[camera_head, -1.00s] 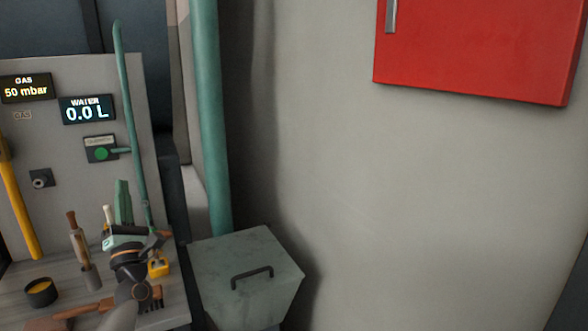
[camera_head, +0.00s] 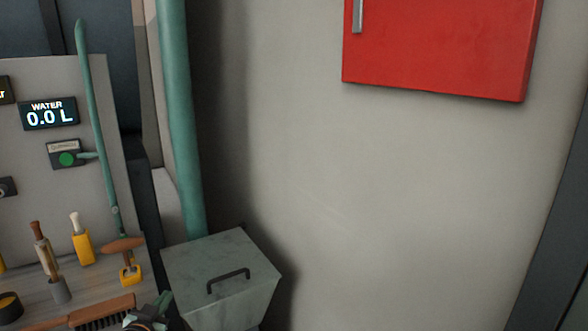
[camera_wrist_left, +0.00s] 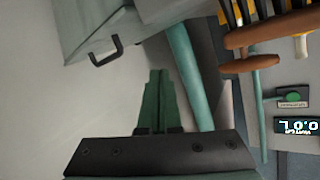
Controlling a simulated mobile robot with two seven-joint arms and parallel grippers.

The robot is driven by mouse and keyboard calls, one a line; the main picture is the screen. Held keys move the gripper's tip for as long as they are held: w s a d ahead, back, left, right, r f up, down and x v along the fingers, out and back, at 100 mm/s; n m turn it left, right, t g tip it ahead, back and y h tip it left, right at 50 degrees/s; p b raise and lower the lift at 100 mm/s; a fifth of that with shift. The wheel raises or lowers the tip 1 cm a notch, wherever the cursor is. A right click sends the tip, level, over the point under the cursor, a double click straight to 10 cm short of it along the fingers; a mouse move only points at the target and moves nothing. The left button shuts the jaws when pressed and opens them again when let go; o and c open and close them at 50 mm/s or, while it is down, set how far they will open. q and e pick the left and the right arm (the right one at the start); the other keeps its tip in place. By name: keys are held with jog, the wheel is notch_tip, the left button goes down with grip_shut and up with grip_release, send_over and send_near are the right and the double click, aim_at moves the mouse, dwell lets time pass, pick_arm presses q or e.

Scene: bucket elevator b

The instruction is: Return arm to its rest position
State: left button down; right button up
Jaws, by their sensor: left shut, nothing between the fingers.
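My left gripper (camera_head: 158,304) shows at the bottom edge of the head view, mostly cut off by the frame. It is in front of the gap between the workbench and the grey lidded bin. In the left wrist view its two green fingers (camera_wrist_left: 158,100) are together, with nothing between them. The left arm behind it is out of the head view. My right gripper is in neither view.
The grey bin (camera_head: 222,255) with a dark handle stands right of the bench (camera_head: 75,289). A green pipe (camera_head: 178,120) rises behind. A red cabinet (camera_head: 440,45) hangs on bare wall.

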pick_arm(q)
jog(key=s+d+f+g+h, duration=0.1)
jog(key=s+d+f+g, duration=0.1)
jog(key=s+d+f, duration=0.2)
jog(key=s+d+f+g+h, duration=0.1)
jog(key=s+d+f, duration=0.4)
jog(key=s+f, duration=0.5)
jog(key=s+d+f+n+g+h, duration=0.1)
jog(key=s+d+f+g, duration=0.2)
jog(key=s, duration=1.8)
notch_tip(320, 180, down, 4)
jog(key=shift+d, duration=0.95)
